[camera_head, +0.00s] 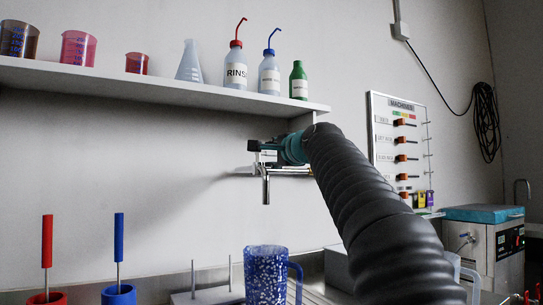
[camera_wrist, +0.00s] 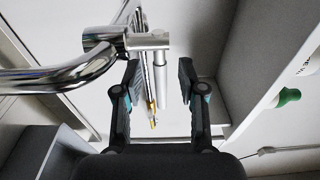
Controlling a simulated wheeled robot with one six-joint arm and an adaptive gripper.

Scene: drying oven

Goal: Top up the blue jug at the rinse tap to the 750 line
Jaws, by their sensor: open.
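The blue speckled jug (camera_head: 267,275) stands upright at the bottom middle of the head view, with its handle on the right. Its fill level and 750 line cannot be made out. The chrome rinse tap (camera_head: 265,188) comes out above the jug, its spout pointing down; no water shows. My gripper (camera_head: 262,155) is up at the tap, below the shelf. In the wrist view my gripper (camera_wrist: 159,75) is open, with a chrome part of the tap (camera_wrist: 158,72) seen between its fingers. I cannot tell whether they touch it.
A shelf (camera_head: 150,85) with beakers, a flask and bottles runs just above my gripper. Red and blue rods (camera_head: 119,237) stand in holders at the lower left. A machine panel (camera_head: 400,145) and a teal-lidded bath (camera_head: 485,213) are at the right.

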